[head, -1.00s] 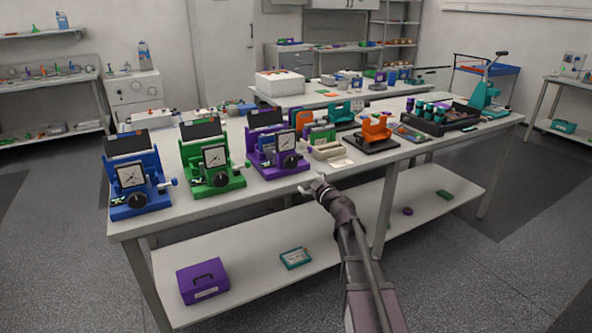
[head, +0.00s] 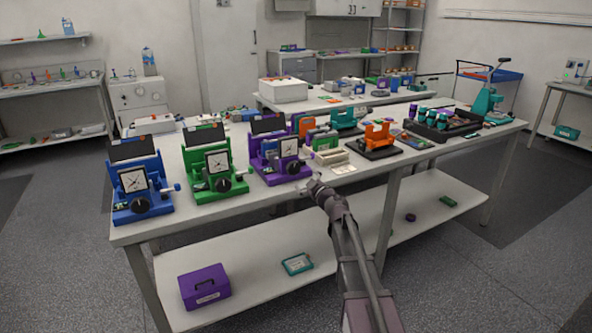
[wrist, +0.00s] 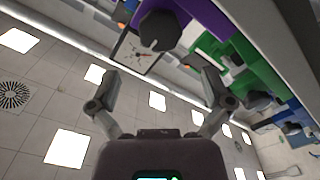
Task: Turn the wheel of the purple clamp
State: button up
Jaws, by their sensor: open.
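The purple clamp (head: 272,168) stands near the front edge of the bench, with a square white dial and a dark wheel (head: 292,168) on its front. In the wrist view, turned nearly upside down, the dark lobed wheel (wrist: 158,30) shows at the top beside the dial (wrist: 136,50), with a purple part (wrist: 205,14) to its right. My gripper (head: 308,188) is at the bench front edge, just right of and below the wheel. In the wrist view my gripper (wrist: 158,82) is open and empty, its fingers spread wider than the wheel and apart from it.
A green clamp (head: 212,182) and a blue clamp (head: 140,204) stand to the left. An orange fixture (head: 378,134) on a black base stands to the right, past a pale tray (head: 331,157). Open floor lies in front of the bench.

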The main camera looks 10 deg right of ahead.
aim_at(295, 169)
jog(key=x, duration=0.9)
jog(key=shift+c, duration=0.2)
jog(key=c, duration=0.9)
jog(key=shift+d, duration=0.15)
jog(key=shift+c, duration=0.2)
